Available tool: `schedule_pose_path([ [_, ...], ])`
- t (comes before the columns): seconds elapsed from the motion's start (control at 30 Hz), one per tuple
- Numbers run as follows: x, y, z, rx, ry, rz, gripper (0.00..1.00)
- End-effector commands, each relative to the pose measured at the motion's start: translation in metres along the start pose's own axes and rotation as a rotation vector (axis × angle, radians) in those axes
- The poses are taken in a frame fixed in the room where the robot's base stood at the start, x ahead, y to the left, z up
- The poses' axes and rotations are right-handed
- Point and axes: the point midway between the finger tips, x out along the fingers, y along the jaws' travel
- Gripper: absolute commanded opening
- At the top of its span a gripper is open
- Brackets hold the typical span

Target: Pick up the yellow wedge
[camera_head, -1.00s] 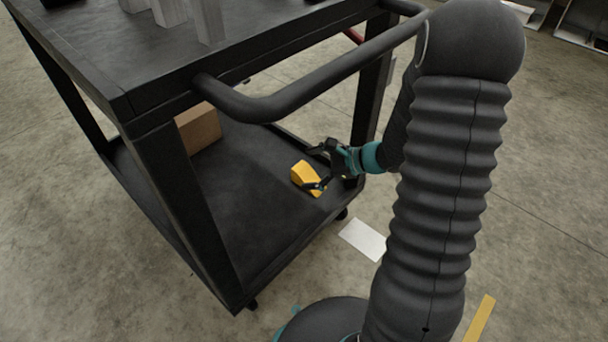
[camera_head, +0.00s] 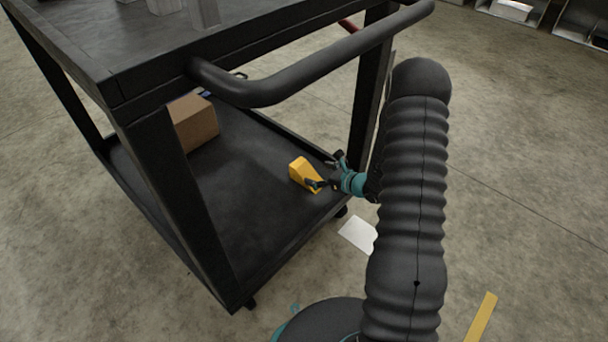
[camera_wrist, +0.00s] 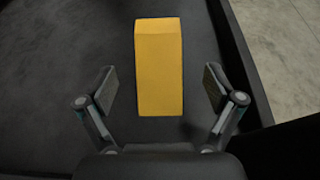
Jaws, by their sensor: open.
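The yellow wedge (camera_head: 304,174) lies on the black lower shelf (camera_head: 248,240) of the cart, near its right edge. My gripper (camera_head: 325,173) is low over that shelf, at the right side of the wedge. In the wrist view the wedge (camera_wrist: 159,66) stands out ahead, with its near end between the two fingertips of my gripper (camera_wrist: 159,88). The fingers are spread wide, with a gap on each side of the wedge, and hold nothing.
A cardboard box (camera_head: 194,122) sits on the same shelf further back left. The cart's handle (camera_head: 310,62) and top deck (camera_head: 130,50) stand above the shelf. A raised rim (camera_wrist: 234,55) runs along the shelf's right side in the wrist view. A white sheet (camera_head: 357,234) lies on the floor.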

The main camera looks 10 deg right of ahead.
Motion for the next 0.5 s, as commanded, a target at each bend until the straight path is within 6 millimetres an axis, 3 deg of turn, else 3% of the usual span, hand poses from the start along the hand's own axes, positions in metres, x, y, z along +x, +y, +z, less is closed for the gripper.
schedule_pose_path([
  [0.5,0.044,0.003,0.003,-0.003,-0.001,0.003,0.92],
])
